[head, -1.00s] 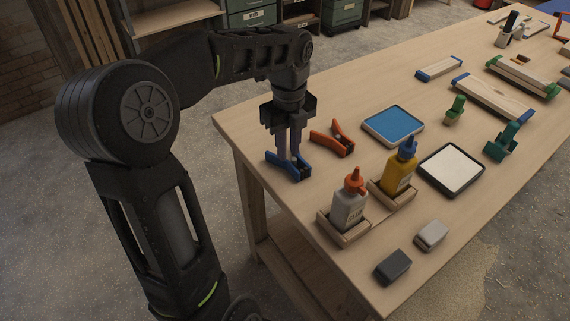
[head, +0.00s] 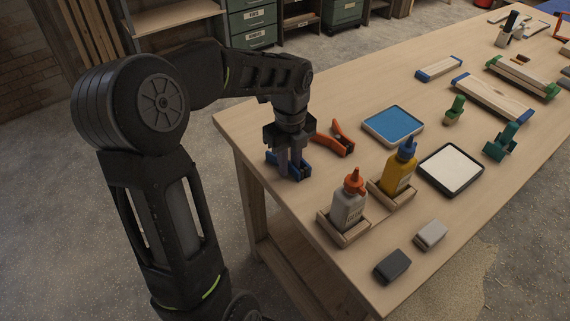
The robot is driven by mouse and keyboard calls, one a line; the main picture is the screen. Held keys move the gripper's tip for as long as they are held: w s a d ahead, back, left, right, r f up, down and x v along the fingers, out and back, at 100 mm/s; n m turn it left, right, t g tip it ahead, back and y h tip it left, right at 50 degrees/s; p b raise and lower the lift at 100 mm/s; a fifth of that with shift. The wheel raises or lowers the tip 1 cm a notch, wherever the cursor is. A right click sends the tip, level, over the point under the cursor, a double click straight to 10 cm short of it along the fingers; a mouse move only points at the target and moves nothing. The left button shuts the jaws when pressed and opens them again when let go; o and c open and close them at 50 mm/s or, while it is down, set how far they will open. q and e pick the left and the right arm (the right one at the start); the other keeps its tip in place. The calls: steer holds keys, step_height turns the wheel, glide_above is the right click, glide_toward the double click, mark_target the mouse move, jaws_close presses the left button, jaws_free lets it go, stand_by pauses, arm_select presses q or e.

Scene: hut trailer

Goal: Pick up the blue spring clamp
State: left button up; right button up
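The blue spring clamp (head: 303,168) lies on the near-left corner of the workbench (head: 240,126). My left gripper (head: 289,171) points straight down over it, with its fingertips down at the clamp. The fingers stand apart, with a gap between them, and hide the middle of the clamp. Whether they touch it I cannot tell. An orange spring clamp (head: 336,139) lies just to the right of the gripper. My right gripper is out of view.
Glue bottles, one white (head: 349,203) and one yellow (head: 399,170), stand in wooden holders to the right. Beyond are a blue tray (head: 393,125) and a white tray (head: 451,170). Dark (head: 392,266) and light (head: 430,235) blocks lie near the front edge.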

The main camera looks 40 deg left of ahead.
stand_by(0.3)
arm_select(q)
jaws_close()
stand_by(0.4)
